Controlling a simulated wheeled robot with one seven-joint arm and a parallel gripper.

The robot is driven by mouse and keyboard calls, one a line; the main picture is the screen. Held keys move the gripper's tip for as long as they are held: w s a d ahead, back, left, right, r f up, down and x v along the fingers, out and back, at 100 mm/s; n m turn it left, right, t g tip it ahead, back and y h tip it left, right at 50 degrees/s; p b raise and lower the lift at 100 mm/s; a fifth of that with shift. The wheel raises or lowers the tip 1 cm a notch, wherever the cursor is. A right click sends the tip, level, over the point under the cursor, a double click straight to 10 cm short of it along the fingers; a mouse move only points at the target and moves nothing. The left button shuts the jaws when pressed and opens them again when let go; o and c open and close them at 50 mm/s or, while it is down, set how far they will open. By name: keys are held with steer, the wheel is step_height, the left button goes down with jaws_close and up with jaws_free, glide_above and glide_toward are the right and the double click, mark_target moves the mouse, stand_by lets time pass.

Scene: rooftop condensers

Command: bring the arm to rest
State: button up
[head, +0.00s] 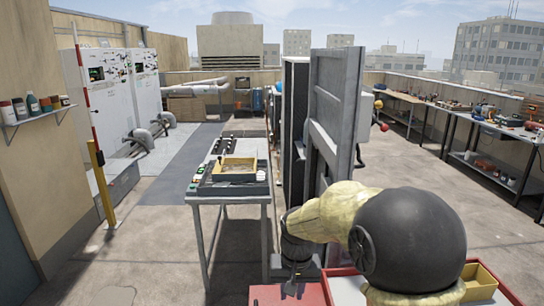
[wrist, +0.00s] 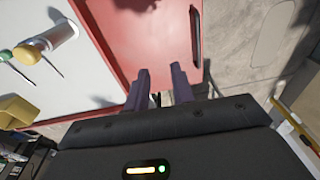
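My gripper (head: 292,288) hangs low at the bottom centre of the head view, pointing down in front of a tall grey panel. Its wrist joint is dark, and the arm behind it has a yellowish cover and a large black round joint. In the wrist view my gripper (wrist: 160,82) shows two dark purple fingers standing apart with nothing between them. They are over the edge of a red surface (wrist: 140,40). I cannot tell the exact height between fingertips and that surface.
The red surface has a dark handle (wrist: 195,35). A tall grey panel (head: 335,110) stands close ahead. A table (head: 230,198) with a tray is left; concrete floor (head: 150,240) is open.

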steer(key=s+d+t+p, duration=0.1)
steer(key=s+d+p, duration=0.1)
steer(key=s+d, duration=0.8)
steer(key=s, duration=0.5)
steer(key=shift+d+f+t+h, duration=0.3)
steer(key=shift+f, duration=0.1)
steer(key=shift+a, duration=0.1)
stand_by(0.6)
